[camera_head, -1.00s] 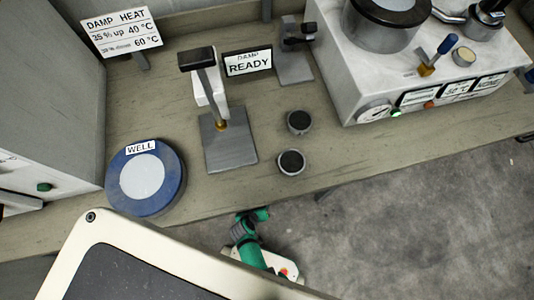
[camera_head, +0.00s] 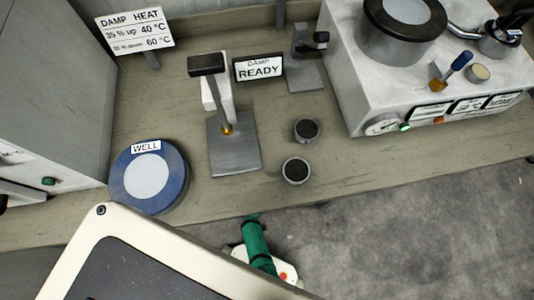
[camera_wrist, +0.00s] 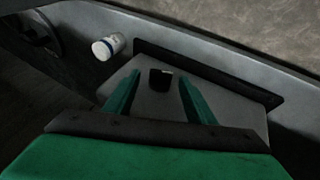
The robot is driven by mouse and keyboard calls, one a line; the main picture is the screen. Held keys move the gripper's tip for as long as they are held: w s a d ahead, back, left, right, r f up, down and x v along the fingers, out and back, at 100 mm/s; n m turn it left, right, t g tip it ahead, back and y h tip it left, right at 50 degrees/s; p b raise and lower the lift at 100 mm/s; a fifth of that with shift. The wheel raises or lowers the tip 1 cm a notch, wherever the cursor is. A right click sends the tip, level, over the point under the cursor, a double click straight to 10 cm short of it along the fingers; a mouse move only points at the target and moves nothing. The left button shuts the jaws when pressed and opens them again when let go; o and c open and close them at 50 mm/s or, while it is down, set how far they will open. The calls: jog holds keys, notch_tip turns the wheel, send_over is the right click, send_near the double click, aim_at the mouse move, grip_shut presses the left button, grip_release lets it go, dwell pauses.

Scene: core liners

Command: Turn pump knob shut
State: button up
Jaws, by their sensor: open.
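A white machine (camera_head: 365,75) stands at the right of the bench in the head view. On its top are a blue-handled lever (camera_head: 461,62) on a brass fitting, a small pale round cap (camera_head: 479,73) and a black-topped part (camera_head: 505,35) at the right edge. I cannot tell which of these is the pump knob. My gripper (camera_wrist: 160,75) is open in the wrist view, its two green fingers apart with nothing held. A small dark block (camera_wrist: 160,79) shows between and beyond the fingers. In the head view my green arm is low, in front of the bench, well away from the machine.
The bench (camera_head: 350,185) holds a blue WELL disc (camera_head: 175,198), a metal stand (camera_head: 235,155), two dark-topped cups (camera_head: 296,171) and a READY sign (camera_head: 258,69). A white cylinder (camera_wrist: 108,47) shows in the wrist view. Open floor (camera_head: 430,240) lies before the bench.

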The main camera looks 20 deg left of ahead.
jog(key=shift+x, duration=0.8)
jog(key=shift+c, duration=0.6)
jog(key=c, duration=0.9)
jog(key=shift+s+a+f+n+t+h, duration=0.25)
jog(key=shift+t+h, duration=0.25)
jog(key=shift+h, duration=0.2)
jog(key=shift+s+a+f+n+t+h, duration=0.2)
jog(key=shift+t+h, duration=0.3)
jog(key=shift+h, duration=0.2)
jog(key=shift+d, duration=0.1)
jog(key=o, duration=1)
jog(key=shift+c, duration=0.2)
jog(key=shift+o, duration=0.3)
jog(key=shift+w+r, duration=0.1)
